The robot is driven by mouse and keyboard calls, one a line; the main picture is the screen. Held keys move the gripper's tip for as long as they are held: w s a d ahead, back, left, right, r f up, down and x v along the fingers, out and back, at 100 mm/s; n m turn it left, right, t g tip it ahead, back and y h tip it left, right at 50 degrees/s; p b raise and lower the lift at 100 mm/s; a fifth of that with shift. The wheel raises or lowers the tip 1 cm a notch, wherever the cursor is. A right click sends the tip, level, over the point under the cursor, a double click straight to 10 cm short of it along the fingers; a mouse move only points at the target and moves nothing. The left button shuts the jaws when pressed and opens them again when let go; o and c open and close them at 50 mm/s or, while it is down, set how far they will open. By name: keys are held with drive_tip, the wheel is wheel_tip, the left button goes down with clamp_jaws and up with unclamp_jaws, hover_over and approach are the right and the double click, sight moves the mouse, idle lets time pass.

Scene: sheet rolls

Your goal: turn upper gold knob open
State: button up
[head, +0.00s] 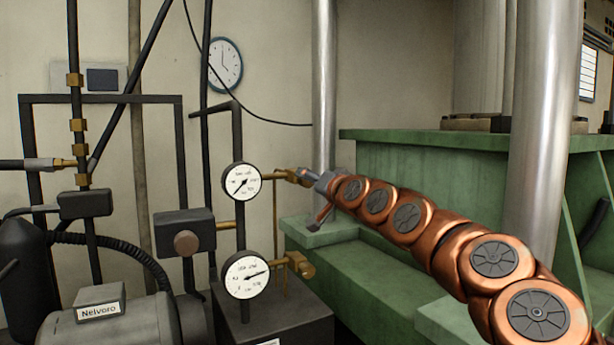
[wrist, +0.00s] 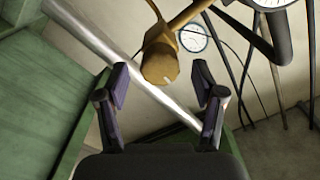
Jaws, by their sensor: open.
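The upper gold knob (head: 299,176) sits at the end of a brass fitting to the right of the upper gauge (head: 241,182). In the wrist view the knob (wrist: 160,65) is large, just beyond and between my fingertips. My gripper (wrist: 160,80) is open, with one finger on each side of the knob and visible space on both sides. In the head view my gripper (head: 314,180) is small at the end of my copper-coloured arm, right beside the knob, and partly covers it.
A lower gold knob (head: 301,265) and a lower gauge (head: 247,276) are below. A green press frame (head: 440,150) with steel columns (head: 324,90) stands behind and to the right. A thin brass pipe (head: 275,225) runs down between the fittings. A motor (head: 110,325) is at lower left.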

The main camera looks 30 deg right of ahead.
drive_tip(key=shift+w+d+p, duration=0.1)
drive_tip(key=shift+w+p, duration=0.35)
drive_tip(key=shift+w, duration=1.15)
drive_tip(key=shift+c, duration=0.3)
drive_tip(key=c, duration=1.1)
drive_tip(key=shift+f, duration=0.1)
